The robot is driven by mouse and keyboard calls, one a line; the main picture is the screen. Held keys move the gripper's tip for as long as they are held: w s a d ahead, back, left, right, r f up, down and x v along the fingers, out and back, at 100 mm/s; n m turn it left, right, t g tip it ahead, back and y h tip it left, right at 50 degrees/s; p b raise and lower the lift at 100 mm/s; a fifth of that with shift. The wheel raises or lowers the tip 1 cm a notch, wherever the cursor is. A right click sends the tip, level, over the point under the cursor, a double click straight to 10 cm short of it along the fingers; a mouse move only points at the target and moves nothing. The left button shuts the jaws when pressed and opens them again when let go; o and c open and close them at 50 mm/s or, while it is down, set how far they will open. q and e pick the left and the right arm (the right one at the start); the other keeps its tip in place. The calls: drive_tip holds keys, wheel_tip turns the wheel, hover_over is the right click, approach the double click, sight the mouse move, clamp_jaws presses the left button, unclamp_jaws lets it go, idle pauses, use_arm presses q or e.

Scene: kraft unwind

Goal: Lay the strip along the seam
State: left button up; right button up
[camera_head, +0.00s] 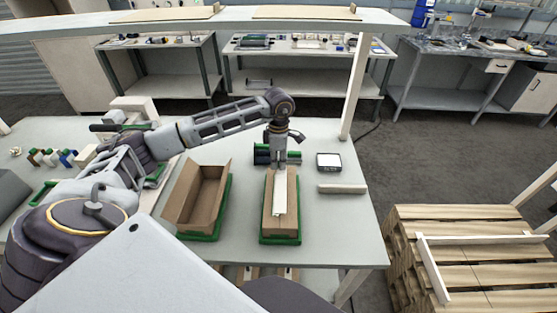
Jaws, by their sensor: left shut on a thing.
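A closed brown cardboard box (291,220) sits in a green holder (280,241) in the middle of the table. A white strip (280,194) lies lengthwise over the middle of its top, about where a seam would run. Its near end stops short of the box's near end. My left gripper (280,166) points down over the far end of the box and is shut on the strip's far end. The fingertips are small and partly hidden. I cannot tell whether the whole strip touches the box. My right gripper is out of view.
An open cardboard box (186,214) stands left in another green holder. Dark green rolls (263,155) lie just behind the gripper. A square device (329,161) and a pale bar (342,188) lie right. A post (357,85) rises at the table's back right. The front right tabletop is clear.

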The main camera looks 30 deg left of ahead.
sight(278, 166)
use_arm(q)
drive_tip(key=shift+f+b, duration=0.3)
drive_tip(key=shift+f, duration=0.5)
drive_tip(key=shift+f+b, duration=0.35)
drive_tip(key=shift+f, duration=0.2)
drive_tip(key=shift+f, duration=0.1)
idle(0.4)
drive_tip(key=shift+f+b, duration=0.1)
drive_tip(key=shift+b, duration=0.2)
idle(0.7)
